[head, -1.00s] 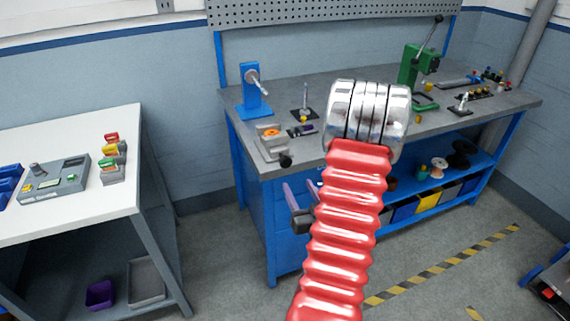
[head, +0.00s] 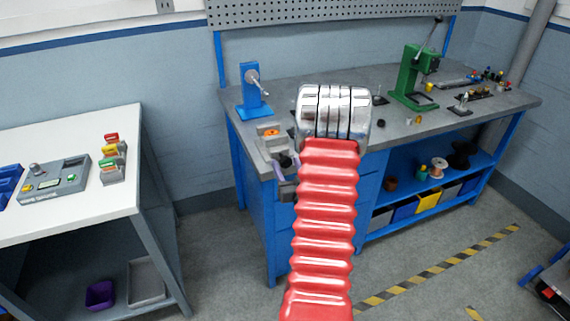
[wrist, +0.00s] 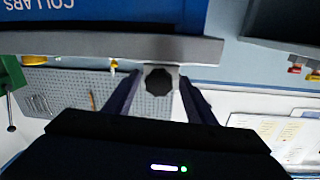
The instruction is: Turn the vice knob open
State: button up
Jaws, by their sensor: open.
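The grey vice (head: 268,145) sits at the front left corner of the blue workbench, with an orange piece on top. Its dark knob (head: 285,161) faces out past the bench edge. In the wrist view the knob (wrist: 158,80) is a black many-sided disc. My gripper (head: 285,172) is open, its purple fingers pointing at the vice. In the wrist view my gripper (wrist: 159,88) has one finger on each side of the knob, with visible gaps. I cannot tell whether the tips reach around the knob. My red arm hides part of the bench.
A blue stand (head: 253,95) with a crank is behind the vice. A green press (head: 411,85) and small parts stand further right on the bench. A white table (head: 70,195) with a control box is at left. Open floor lies between them.

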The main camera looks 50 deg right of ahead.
jog(key=shift+x, duration=0.95)
jog(key=c, duration=1)
